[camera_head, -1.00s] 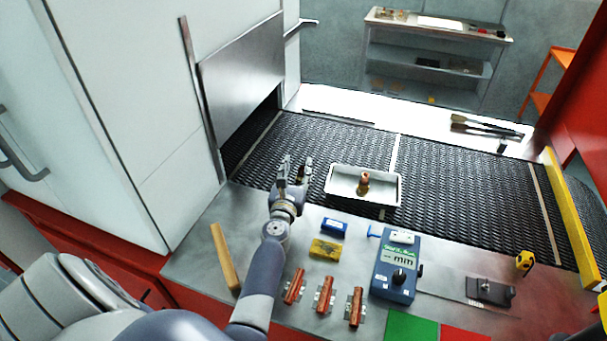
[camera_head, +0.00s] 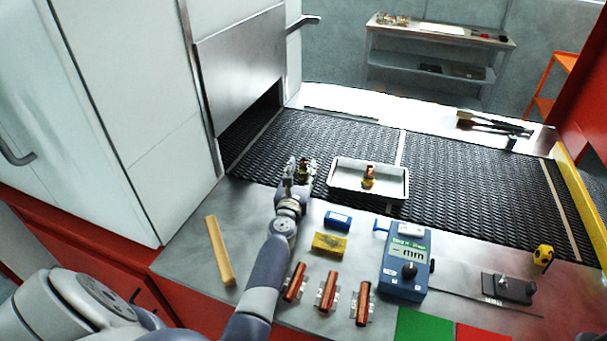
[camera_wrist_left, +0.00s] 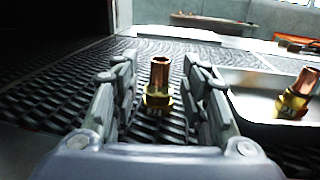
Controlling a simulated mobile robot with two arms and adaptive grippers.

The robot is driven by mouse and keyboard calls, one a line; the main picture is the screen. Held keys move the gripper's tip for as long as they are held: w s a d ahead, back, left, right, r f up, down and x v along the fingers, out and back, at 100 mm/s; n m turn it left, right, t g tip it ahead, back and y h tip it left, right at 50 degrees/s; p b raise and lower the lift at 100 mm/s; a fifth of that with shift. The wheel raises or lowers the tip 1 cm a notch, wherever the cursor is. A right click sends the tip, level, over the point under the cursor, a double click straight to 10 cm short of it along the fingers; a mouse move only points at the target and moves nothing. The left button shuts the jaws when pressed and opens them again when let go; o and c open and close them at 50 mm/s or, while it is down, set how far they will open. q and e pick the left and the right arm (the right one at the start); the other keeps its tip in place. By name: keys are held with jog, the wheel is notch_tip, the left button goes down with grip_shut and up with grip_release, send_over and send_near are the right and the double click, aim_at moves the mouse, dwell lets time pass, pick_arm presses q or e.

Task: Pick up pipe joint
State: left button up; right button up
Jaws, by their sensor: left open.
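A pipe joint (camera_wrist_left: 158,84), a copper tube on a brass base, stands upright on the mesh belt in the left wrist view, between the two fingers of my open left gripper (camera_wrist_left: 158,85). Gaps show on both sides of it. In the head view this joint (camera_head: 303,168) is small and partly hidden by my left gripper (camera_head: 300,170). A second pipe joint (camera_head: 368,177) stands in the white tray (camera_head: 340,188) to the right; it also shows at the right of the left wrist view (camera_wrist_left: 297,95). My right gripper is not in view.
The tray's wall is close to the right of my left gripper. On the metal bench (camera_head: 190,255) are a wooden bar (camera_head: 218,250), a blue block (camera_head: 338,220), a yellow block (camera_head: 329,244), several copper pipes (camera_head: 327,291) and a blue meter (camera_head: 405,262). The dark belt (camera_head: 460,180) is clear beyond the tray.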

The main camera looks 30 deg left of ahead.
aim_at(303, 166)
pick_arm(q)
jog(key=x, duration=0.3)
jog(key=shift+w+b, duration=0.1)
jog(key=shift+b, duration=0.25)
grip_shut()
jog(key=shift+r, duration=0.15)
